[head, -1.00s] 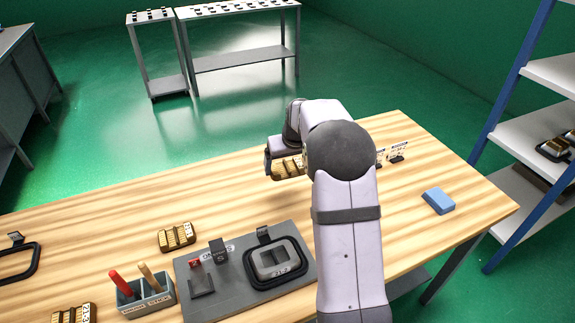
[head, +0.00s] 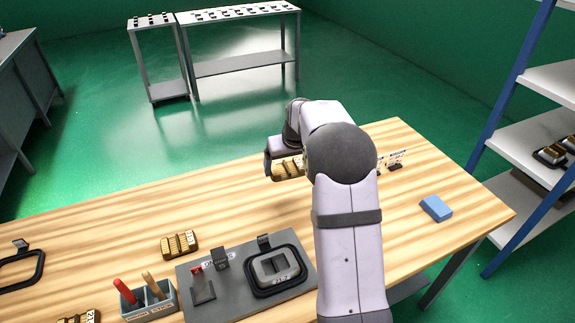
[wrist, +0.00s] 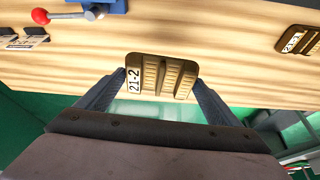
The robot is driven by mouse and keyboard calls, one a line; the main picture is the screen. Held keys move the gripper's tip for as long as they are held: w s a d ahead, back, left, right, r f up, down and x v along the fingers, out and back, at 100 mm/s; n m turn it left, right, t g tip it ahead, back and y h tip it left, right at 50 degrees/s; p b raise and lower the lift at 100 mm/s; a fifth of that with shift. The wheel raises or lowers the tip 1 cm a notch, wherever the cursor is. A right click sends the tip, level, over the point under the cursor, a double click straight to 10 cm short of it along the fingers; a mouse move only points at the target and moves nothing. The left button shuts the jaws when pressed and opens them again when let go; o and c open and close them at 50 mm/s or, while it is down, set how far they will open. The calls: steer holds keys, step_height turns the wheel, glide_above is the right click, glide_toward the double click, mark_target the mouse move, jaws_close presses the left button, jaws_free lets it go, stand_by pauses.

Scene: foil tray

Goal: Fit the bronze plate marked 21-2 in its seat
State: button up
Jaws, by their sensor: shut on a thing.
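The bronze plate marked 21-2 (wrist: 148,76) is between the two fingers of my gripper (wrist: 160,82) in the wrist view. Its white label is at the left end and ridged bars cross its face. In the head view, the plate (head: 287,170) shows at the gripper (head: 269,163), above the bench's far side; my arm hides part of it. The seat, a grey block in a black oval frame (head: 302,262) with a label reading like 21-2, is on a dark grey board (head: 225,300) nearer and to the left of my arm.
Another bronze plate (head: 179,244) lies left of the board, and one more (head: 78,318) is at the bottom edge. A holder (head: 150,303) has red and tan handles. A blue block (head: 436,208) lies right of my arm. The wrist view shows a red-knobbed lever (wrist: 92,13).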

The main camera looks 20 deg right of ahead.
steer(key=shift+w, duration=0.1)
steer(key=shift+w+a+f+b, duration=0.15)
steer(key=shift+a+f+b, duration=0.15)
steer(key=shift+a+b, duration=0.25)
steer(key=shift+n, duration=0.5)
steer(key=a+r+b, duration=0.1)
steer(key=r, duration=0.1)
steer(key=w+a+r+b, duration=0.1)
steer(key=r, duration=0.2)
steer(key=a+r+b, duration=0.1)
steer(key=r+b, duration=0.1)
steer(key=shift+w+a+r, duration=0.25)
steer(key=shift+a, duration=0.1)
steer(key=s+a+r+n+b, duration=0.1)
steer(key=s+a+r+b, duration=0.35)
steer(key=s+a, duration=0.2)
steer(key=s+a+f+m+b, duration=0.1)
steer(key=s+f, duration=1.3)
steer(key=s, duration=0.2)
steer(key=shift+s+a+b, duration=0.2)
steer(key=shift+s+b, duration=0.1)
steer(key=shift+s, duration=0.1)
